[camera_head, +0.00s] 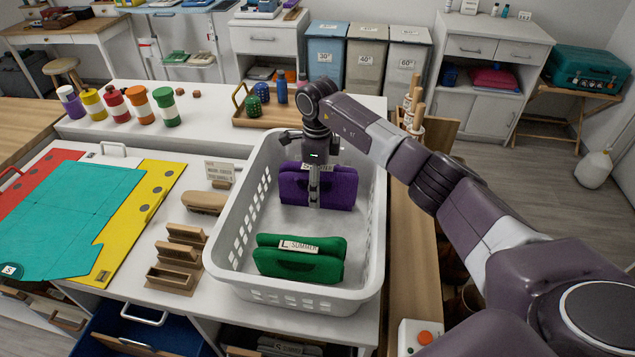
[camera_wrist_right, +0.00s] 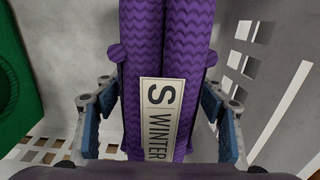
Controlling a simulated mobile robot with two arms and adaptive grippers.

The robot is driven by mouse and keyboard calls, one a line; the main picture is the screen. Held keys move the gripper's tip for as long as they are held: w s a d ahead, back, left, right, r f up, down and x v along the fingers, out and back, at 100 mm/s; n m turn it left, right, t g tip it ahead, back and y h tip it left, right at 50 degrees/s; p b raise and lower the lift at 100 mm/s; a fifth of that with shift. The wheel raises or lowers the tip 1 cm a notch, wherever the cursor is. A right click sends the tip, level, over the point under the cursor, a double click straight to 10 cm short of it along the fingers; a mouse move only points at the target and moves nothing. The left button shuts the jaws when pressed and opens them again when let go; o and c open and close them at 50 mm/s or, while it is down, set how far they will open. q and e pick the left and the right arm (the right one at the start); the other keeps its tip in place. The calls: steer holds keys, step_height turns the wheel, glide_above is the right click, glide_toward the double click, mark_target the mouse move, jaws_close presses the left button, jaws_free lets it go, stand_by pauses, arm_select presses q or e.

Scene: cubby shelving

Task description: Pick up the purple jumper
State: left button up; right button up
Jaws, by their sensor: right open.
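The folded purple jumper (camera_head: 341,188) stands in the back half of the white laundry basket (camera_head: 374,232). In the right wrist view the purple jumper (camera_wrist_right: 166,40) fills the middle, with a label reading "S WINTER". My right gripper (camera_head: 315,188) reaches down into the basket at the jumper. Its open fingers (camera_wrist_right: 158,118) stand on either side of the folded jumper; I cannot tell whether they touch it. A folded green jumper (camera_head: 318,264) with an "L SUMMER" label lies in the front of the basket. My left gripper is not in view.
A teal garment (camera_head: 75,215) lies on a folding board left of the basket. Wooden holders (camera_head: 178,258) stand between them. Several coloured bottles (camera_head: 115,104) and a wooden tray (camera_head: 262,121) sit behind. The basket walls stand close around my right gripper.

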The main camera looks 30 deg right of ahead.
steer(key=c, duration=1.5)
steer(key=shift+r, duration=0.1)
steer(key=shift+c, duration=0.2)
